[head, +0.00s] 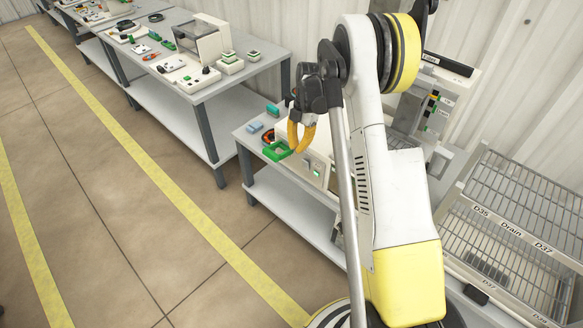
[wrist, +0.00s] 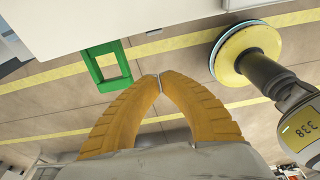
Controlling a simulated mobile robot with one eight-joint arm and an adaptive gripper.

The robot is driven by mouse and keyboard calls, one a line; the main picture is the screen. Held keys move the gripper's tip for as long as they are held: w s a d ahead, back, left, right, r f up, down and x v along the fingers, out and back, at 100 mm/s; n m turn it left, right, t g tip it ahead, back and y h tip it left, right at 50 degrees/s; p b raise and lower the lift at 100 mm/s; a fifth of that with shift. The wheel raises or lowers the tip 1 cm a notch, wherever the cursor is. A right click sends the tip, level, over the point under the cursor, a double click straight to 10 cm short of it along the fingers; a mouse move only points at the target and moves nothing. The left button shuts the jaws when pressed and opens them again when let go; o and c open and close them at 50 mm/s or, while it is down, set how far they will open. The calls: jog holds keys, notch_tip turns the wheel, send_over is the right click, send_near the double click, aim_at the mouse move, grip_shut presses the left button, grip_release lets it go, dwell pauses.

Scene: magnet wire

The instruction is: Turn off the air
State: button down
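My gripper (head: 299,151) has two curved orange fingers and hangs over the near bench, in front of a white box-shaped device. In the wrist view the fingertips (wrist: 158,77) meet, with nothing between them. The white device (head: 318,160) has small green-lit parts on its front; my gripper and arm hide some of it. A green square frame (head: 277,151) sticks out at the bench's left edge, close to the fingertips; the wrist view also shows the frame (wrist: 92,69). I cannot tell which part controls the air.
The near bench (head: 249,138) also holds small blue and green items. A longer bench (head: 250,71) with devices stands behind it. A wall panel (head: 436,108) and a labelled wire rack (head: 520,205) are on the right. The floor (head: 90,200) at left is clear.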

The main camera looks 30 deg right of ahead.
aim_at(302, 162)
jog(key=shift+f, duration=0.45)
notch_tip(302, 162, down, 11)
jog(key=a+b, duration=0.2)
jog(key=b, duration=0.3)
jog(key=d, duration=0.1)
jog(key=d+r, duration=0.1)
jog(key=d, duration=0.1)
jog(key=shift+w+d+r+b, duration=0.3)
jog(key=shift+w+d+r, duration=0.05)
jog(key=shift+d+r, duration=0.05)
jog(key=shift+w+d+r, duration=0.2)
jog(key=shift+d+r, duration=0.05)
jog(key=shift+d, duration=0.25)
jog(key=shift+f, duration=0.1)
